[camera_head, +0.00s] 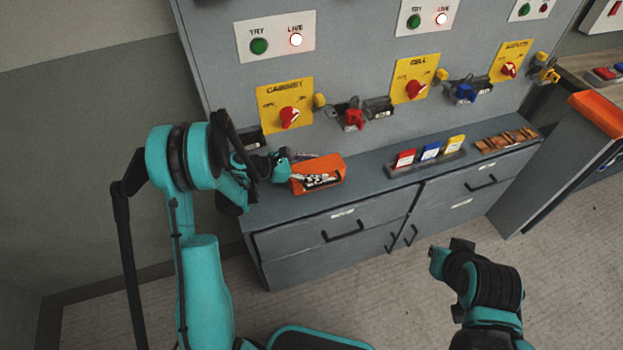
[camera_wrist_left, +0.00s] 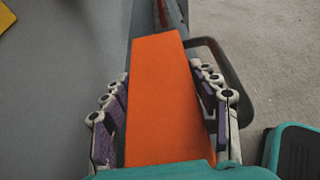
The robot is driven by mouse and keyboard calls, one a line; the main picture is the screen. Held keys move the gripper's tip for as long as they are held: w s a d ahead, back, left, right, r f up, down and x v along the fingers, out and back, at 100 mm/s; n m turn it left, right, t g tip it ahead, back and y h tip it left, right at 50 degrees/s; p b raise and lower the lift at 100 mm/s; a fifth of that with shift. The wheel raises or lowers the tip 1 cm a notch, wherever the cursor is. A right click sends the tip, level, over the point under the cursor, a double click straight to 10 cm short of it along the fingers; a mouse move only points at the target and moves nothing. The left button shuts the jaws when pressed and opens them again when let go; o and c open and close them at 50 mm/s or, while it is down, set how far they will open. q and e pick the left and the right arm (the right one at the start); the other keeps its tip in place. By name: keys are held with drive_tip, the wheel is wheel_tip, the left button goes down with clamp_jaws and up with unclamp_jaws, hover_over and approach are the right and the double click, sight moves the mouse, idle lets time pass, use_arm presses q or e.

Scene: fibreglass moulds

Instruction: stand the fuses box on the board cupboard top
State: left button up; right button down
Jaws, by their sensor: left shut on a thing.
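The fuses box is an orange box (camera_head: 322,167) with a dark, pale-marked front, over the left part of the grey cupboard top (camera_head: 375,184). I cannot tell whether it touches the top. My left gripper (camera_head: 288,166) comes from the left and is shut on it. In the left wrist view the orange box (camera_wrist_left: 163,100) lies between the finger pads (camera_wrist_left: 165,112), one along each side. My right gripper (camera_head: 447,258) is low in front of the cupboard, apart from everything; its fingers are too unclear to judge.
A rack with red, blue and yellow cards (camera_head: 430,153) stands right of the box, with copper-coloured pieces (camera_head: 506,140) farther right. The panel with red switches (camera_head: 289,116) and padlocks (camera_head: 353,116) rises behind. Free top lies between box and rack.

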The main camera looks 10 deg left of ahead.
use_arm(q)
drive_tip(key=shift+w+a+f, duration=0.2)
drive_tip(key=shift+a+f, duration=0.3)
drive_tip(key=shift+a, duration=0.35)
wheel_tip(320, 180, down, 4)
drive_tip(key=shift+f+b, duration=0.1)
drive_tip(key=shift+b, duration=1.1)
drive_tip(key=o, duration=1.4)
drive_tip(key=shift+o, duration=0.2)
